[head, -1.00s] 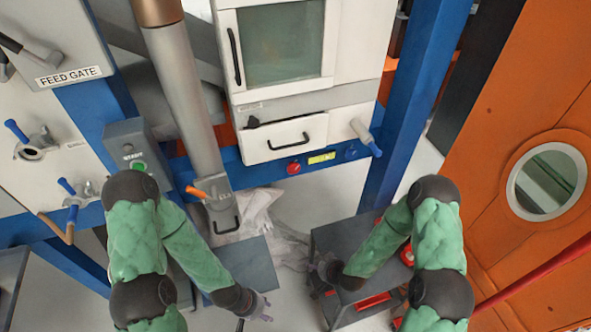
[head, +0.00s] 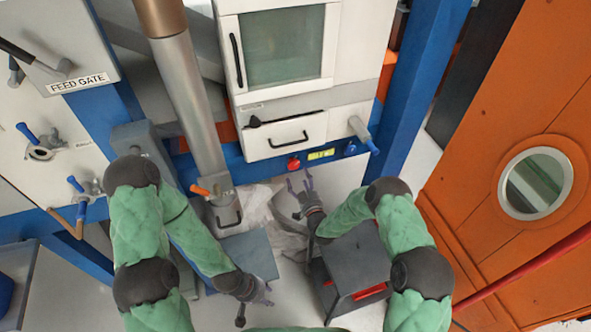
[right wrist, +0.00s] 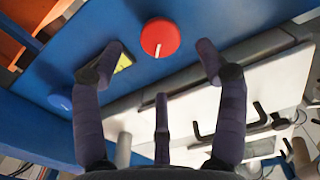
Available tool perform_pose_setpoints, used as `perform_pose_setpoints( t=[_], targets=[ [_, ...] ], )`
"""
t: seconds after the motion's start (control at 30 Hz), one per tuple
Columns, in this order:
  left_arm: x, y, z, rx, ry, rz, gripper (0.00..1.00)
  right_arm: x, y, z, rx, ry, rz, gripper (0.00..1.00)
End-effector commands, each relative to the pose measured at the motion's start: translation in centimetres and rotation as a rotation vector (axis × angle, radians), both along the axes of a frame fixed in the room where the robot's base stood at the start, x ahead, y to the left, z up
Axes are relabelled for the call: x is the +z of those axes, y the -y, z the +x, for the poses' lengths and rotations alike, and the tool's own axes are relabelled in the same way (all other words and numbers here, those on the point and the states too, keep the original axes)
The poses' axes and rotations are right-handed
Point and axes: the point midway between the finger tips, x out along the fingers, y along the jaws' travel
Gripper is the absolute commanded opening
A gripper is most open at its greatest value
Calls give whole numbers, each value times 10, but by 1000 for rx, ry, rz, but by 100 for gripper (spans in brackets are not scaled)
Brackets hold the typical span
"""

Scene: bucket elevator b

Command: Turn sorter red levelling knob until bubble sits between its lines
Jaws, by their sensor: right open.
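The red levelling knob (head: 293,163) is on the blue beam under the white sorter cabinet. It is round with a pale pointer mark and also shows in the right wrist view (right wrist: 160,36). The yellow-green level vial (head: 321,155) is beside it; its bubble is too small to make out, and in the right wrist view a finger partly covers the vial (right wrist: 124,62). My right gripper (head: 299,179) is open and empty, just below the red knob; in the right wrist view its fingers (right wrist: 160,52) spread either side of the knob, apart from it. My left gripper (head: 266,293) hangs low, away from the knob.
A blue knob (head: 350,148) is right of the vial. A drawer with a black handle (head: 288,141) is above the beam. A blue post (head: 408,95) stands right. A grey pipe (head: 192,105) ends left of the knob. A dark box (head: 355,262) is below my right forearm.

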Motion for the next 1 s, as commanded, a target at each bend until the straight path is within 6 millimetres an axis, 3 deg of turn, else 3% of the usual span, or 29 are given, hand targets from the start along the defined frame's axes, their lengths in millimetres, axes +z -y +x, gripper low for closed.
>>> perform_pose_setpoints(
  t=[0.3,0.77,0.97,1.0],
  targets=[
    [-8,0,0,0,0,0,40,-1,-15,45,1,0,0,73],
    [-9,0,0,0,0,0,40,0,-19,56,0,-2,0,73],
    [-9,0,0,0,0,0,40,0,-18,56,0,-2,0,20],
    [-9,0,0,0,0,0,40,0,-18,56,0,-2,0,18]
  ],
)
